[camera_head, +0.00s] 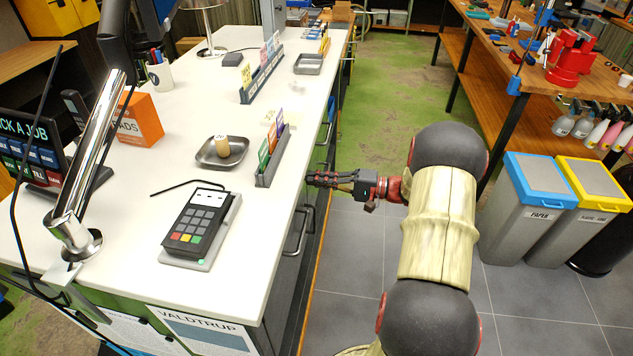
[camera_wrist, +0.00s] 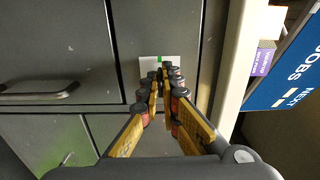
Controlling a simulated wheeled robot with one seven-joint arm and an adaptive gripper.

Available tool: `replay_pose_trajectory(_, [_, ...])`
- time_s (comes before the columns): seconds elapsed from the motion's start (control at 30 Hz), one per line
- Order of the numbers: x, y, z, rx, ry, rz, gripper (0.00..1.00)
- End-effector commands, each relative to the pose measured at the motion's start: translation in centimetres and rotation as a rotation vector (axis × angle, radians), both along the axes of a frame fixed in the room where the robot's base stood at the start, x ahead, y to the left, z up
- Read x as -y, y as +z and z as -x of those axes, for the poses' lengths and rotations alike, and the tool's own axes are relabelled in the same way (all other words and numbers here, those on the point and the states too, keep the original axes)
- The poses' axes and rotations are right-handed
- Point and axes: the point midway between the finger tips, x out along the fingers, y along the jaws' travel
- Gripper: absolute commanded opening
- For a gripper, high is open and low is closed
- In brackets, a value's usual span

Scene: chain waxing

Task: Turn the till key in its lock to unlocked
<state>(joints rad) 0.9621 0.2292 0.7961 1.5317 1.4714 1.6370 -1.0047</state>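My gripper (camera_wrist: 163,78) points at a dark grey drawer front under the counter. Its two fingers run close together at the tips, right in front of a small white plate (camera_wrist: 147,68) with a green mark at its top. The till key and its lock cannot be made out; the fingertips cover the middle of the plate. Whether the tips hold anything between them is hidden. In the head view my gripper (camera_head: 311,180) reaches left to the counter's side, and the plate does not show there.
The white counter (camera_head: 150,205) carries a card terminal (camera_head: 195,222), a metal dish (camera_head: 208,153) and a card rack (camera_head: 267,173). Drawer handles stick out beside my gripper, one at left in the wrist view (camera_wrist: 40,97). Bins (camera_head: 535,215) stand right, with open floor between.

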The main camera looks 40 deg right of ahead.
Motion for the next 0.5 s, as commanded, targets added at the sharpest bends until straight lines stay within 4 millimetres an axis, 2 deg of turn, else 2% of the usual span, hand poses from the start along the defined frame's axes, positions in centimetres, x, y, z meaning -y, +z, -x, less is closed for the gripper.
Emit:
replay_pose_trajectory(0.3, [-0.06, -0.20, 0.07, -0.003, 0.001, 0.000, 0.00])
replay_pose_trajectory(0.33, [-0.06, -0.20, 0.07, -0.003, 0.001, 0.000, 0.05])
replay_pose_trajectory(0.5, [-0.04, -0.15, 0.04, -0.002, 0.000, 0.001, 0.15])
